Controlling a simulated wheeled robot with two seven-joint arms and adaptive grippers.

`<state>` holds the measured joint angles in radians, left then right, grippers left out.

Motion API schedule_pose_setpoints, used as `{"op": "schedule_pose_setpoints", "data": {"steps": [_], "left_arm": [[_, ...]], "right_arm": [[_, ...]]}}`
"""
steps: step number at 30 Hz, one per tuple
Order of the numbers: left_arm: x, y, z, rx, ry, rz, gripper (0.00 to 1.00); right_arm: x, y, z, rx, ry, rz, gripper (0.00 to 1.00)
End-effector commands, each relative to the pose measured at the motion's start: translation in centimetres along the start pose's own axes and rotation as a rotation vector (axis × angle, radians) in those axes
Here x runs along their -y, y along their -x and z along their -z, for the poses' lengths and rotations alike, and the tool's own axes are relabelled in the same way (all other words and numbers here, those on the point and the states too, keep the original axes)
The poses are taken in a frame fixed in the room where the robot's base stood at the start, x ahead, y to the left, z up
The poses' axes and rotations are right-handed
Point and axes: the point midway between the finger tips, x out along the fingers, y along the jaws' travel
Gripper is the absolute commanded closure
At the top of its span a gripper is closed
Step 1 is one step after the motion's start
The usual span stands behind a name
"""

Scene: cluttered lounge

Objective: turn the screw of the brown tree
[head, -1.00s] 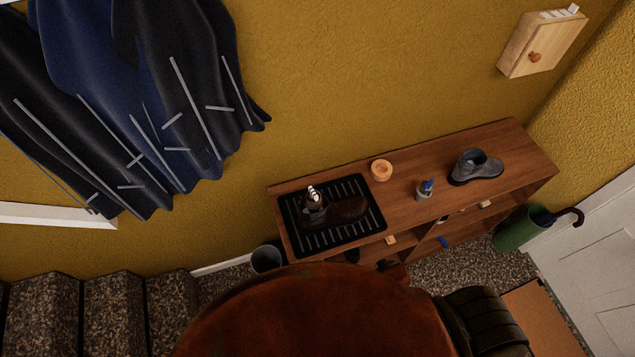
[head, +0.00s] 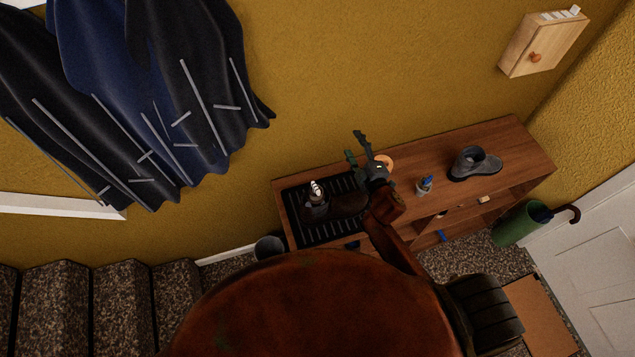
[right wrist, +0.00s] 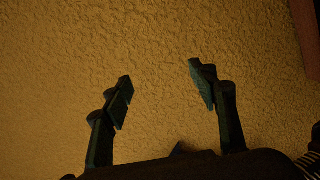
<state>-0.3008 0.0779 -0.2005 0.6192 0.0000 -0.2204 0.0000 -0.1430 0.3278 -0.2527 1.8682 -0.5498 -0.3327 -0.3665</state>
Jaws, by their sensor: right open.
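A dark brown shoe (head: 348,205) lies on a black ribbed tray (head: 320,237) at the left end of the wooden bench. A pale, ridged, upright piece (head: 316,188) stands at its heel end; it may be the tree's screw, but it is too small to tell. My right gripper (head: 353,144) is open and empty, above the bench's back edge, right of and beyond the shoe in the picture. In the right wrist view its fingers (right wrist: 160,75) are apart with only yellow wall between them. My left gripper is not in view.
A round wooden tub (head: 386,161) is partly hidden behind my right gripper. A small blue-topped container (head: 424,186) and a grey boot (head: 474,165) stand farther right on the bench. Dark coats (head: 150,90) hang at left. A wooden wall cabinet (head: 543,45) is at upper right.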

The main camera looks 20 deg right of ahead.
Motion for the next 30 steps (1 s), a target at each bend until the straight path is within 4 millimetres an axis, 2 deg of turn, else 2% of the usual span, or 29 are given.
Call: {"op": "schedule_pose_setpoints", "data": {"steps": [1, 2, 3, 5, 6, 8, 9, 11, 13, 15, 17, 19, 21, 23, 24, 27, 30], "left_arm": [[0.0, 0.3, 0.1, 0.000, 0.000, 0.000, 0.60], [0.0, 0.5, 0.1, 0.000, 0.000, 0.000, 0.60], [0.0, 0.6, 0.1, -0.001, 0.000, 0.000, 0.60], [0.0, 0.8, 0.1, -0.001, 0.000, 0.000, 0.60], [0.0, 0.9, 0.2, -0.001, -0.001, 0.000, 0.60], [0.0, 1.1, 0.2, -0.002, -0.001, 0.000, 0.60], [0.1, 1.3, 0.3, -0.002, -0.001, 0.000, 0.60], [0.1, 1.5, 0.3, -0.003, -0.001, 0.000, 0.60], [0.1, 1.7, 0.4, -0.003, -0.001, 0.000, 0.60], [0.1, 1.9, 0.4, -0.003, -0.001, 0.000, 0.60], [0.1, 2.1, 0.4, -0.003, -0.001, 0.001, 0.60], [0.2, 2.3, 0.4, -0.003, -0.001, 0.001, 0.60], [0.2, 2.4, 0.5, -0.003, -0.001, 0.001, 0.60], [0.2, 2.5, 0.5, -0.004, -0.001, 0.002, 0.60], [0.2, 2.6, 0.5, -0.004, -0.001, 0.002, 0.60], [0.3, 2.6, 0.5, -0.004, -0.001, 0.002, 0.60], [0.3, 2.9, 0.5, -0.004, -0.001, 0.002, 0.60]], "right_arm": [[-3.8, -1.3, 4.6, -0.135, 0.159, -0.083, 0.46], [-5.5, -1.6, 7.6, -0.219, 0.261, -0.132, 0.46], [-7.2, -1.6, 11.4, -0.331, 0.399, -0.196, 0.46], [-8.7, -1.0, 17.0, -0.496, 0.609, -0.286, 0.46], [-9.1, -0.2, 20.4, -0.604, 0.751, -0.343, 0.46], [-8.6, 1.4, 24.7, -0.768, 0.963, -0.421, 0.46], [-7.8, 2.5, 26.9, -0.876, 1.104, -0.466, 0.46], [-5.9, 4.2, 29.1, -1.040, 1.315, -0.522, 0.46], [-3.1, 5.9, 29.9, -1.234, 1.557, -0.566, 0.46], [-0.5, 7.2, 28.9, -1.428, 1.783, -0.583, 0.46], [1.2, 7.8, 26.8, -1.588, 1.954, -0.569, 0.46], [2.4, 8.1, 23.6, -1.761, 2.118, -0.525, 0.46], [2.8, 8.2, 20.3, -1.912, 2.239, -0.461, 0.46], [2.6, 8.2, 17.8, -2.017, 2.311, -0.403, 0.46], [2.4, 8.2, 16.4, 2.061, -2.329, 0.363, 0.46], [1.9, 8.3, 14.1, 2.034, -2.240, 0.276, 0.46], [2.0, 8.3, 13.2, 2.027, -2.202, 0.243, 0.46]]}}
